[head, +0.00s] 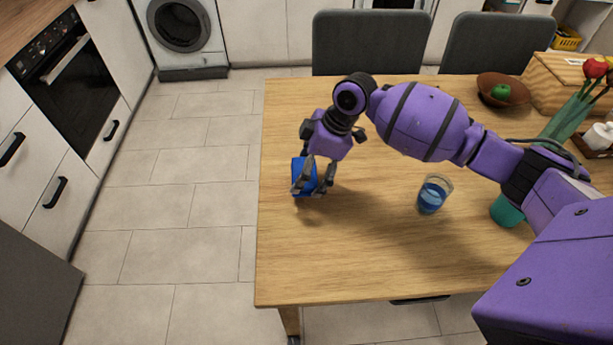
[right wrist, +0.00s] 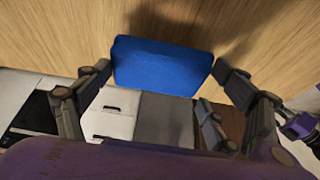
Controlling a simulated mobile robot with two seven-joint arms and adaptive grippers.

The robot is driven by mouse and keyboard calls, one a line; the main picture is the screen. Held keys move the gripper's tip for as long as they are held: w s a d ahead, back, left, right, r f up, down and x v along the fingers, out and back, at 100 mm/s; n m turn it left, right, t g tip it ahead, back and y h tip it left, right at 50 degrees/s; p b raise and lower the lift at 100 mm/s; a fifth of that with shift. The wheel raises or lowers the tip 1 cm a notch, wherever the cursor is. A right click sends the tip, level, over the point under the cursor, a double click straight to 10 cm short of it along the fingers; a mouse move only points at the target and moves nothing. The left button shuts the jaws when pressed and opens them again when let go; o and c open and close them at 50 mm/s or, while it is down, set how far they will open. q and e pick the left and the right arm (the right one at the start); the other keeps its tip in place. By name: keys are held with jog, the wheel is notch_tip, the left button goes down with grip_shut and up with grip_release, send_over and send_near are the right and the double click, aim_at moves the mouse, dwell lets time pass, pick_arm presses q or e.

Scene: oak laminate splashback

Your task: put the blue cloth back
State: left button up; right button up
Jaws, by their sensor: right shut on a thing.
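The blue cloth (head: 299,170) is at the left part of the wooden table, near its left edge, in the head view. My right gripper (head: 308,192) points down there and is shut on the cloth, its fingers hiding part of it. In the right wrist view the cloth (right wrist: 160,66) shows as a flat blue block between the fingers of the right gripper (right wrist: 165,90). I cannot tell whether the cloth touches the tabletop. My left gripper is not in the head view.
On the table (head: 330,265) stand a glass of blue liquid (head: 433,194), a teal vase (head: 508,210) with red flowers and a brown bowl (head: 506,82) with a green fruit. Two dark chairs (head: 367,42) stand behind. The table's front left is clear.

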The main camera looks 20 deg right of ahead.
jog(key=shift+s+f, duration=0.1)
jog(key=shift+f, duration=1.3)
jog(key=shift+f, duration=0.1)
jog(key=o, duration=1)
jog(key=v, duration=1.2)
